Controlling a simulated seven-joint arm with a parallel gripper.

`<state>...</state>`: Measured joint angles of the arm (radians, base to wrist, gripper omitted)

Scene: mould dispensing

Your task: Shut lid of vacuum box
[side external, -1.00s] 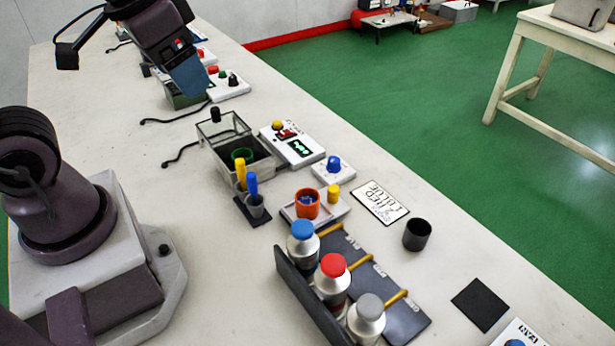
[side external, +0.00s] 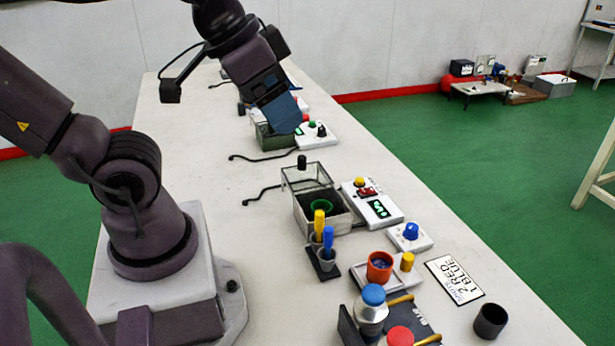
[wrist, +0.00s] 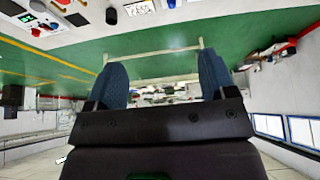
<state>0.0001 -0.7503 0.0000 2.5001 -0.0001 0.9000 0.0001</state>
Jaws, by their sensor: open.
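The vacuum box (side external: 340,224) is an open-topped grey box on the bench in the side external view. The wrist view does not clearly show the vacuum box.
A white control unit (side external: 372,204) with a green display adjoins the vacuum box. Yellow and blue tools (side external: 323,240) stand in front. A green-walled box (side external: 270,138) lies behind, below my gripper. An orange cup (side external: 380,266) and capped bottles (side external: 372,310) are nearer.

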